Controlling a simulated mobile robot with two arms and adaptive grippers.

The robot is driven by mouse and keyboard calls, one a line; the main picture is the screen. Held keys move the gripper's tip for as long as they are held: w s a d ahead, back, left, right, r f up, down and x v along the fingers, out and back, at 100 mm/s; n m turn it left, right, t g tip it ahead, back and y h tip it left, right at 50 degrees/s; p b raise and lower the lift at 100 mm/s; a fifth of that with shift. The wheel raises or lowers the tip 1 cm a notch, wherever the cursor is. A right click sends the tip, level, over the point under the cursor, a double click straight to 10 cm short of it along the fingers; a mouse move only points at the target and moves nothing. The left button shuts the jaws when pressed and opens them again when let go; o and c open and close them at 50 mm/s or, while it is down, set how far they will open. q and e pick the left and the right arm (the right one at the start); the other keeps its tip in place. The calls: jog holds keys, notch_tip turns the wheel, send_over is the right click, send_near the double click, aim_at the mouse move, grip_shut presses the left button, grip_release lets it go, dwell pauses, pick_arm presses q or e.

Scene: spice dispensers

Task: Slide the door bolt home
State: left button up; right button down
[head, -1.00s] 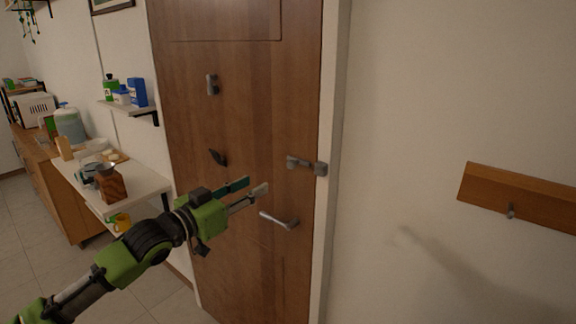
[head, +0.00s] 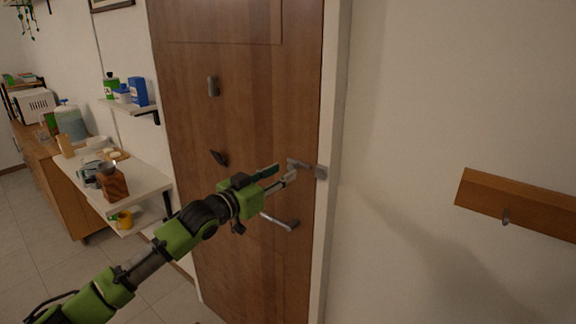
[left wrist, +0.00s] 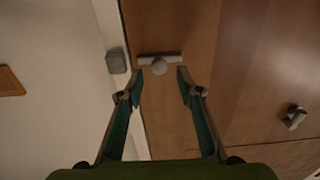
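The door bolt is a grey bar with a round knob (left wrist: 159,66), mounted on the brown wooden door. In the head view the bolt (head: 297,164) sits near the door's right edge, partly hidden by my gripper. Its block-shaped keeper (head: 321,172) is on the white frame; the keeper (left wrist: 116,62) is left of the bar in the left wrist view, with a gap between them. My left gripper (head: 281,174) is open at the bolt. In the left wrist view the knob appears between its fingertips (left wrist: 160,77); contact cannot be told. My right gripper is not in view.
A lever handle (head: 280,221) sticks out just below my left gripper. A dark hook (head: 219,158) and a small grey fitting (head: 213,86) are on the door. A wooden hook board (head: 520,203) hangs on the right wall. A small shelf (head: 130,106) and a counter are at left.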

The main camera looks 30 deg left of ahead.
aim_at(290, 168)
pick_arm(q)
jog(key=shift+w+d+p, duration=0.2)
jog(key=shift+w+p, duration=0.3)
jog(key=shift+w, duration=1.35)
grip_shut()
